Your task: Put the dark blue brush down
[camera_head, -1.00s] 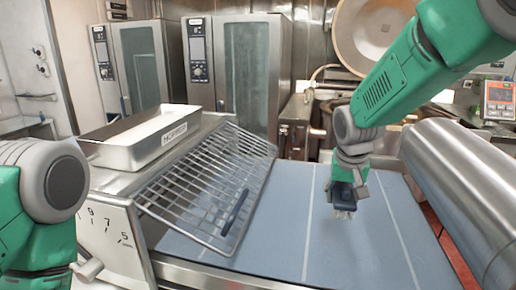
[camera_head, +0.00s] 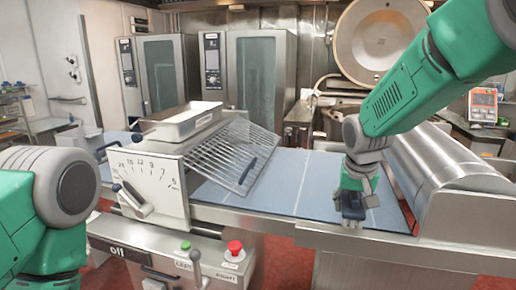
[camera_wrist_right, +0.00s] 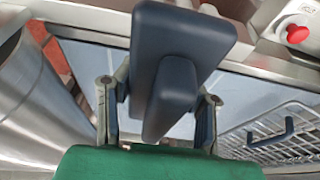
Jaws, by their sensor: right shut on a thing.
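The dark blue brush (camera_wrist_right: 183,35) fills the upper middle of the right wrist view, its broad block at the top and a thick ridge running down between the fingers. My right gripper (camera_wrist_right: 160,98) is shut on it. In the head view the right gripper (camera_head: 353,196) hangs pointing down over the front edge of the blue belt (camera_head: 295,178), with the brush (camera_head: 351,213) at its tip. I cannot tell whether the brush touches the surface beneath. My left arm shows at the left edge of the head view, but its gripper is out of view.
A wire guard (camera_head: 225,153) with a dark handle slants over the belt's left part. A metal tray (camera_head: 182,122) sits on the machine housing. A red button (camera_head: 235,247) is on the front panel. The belt's middle is clear.

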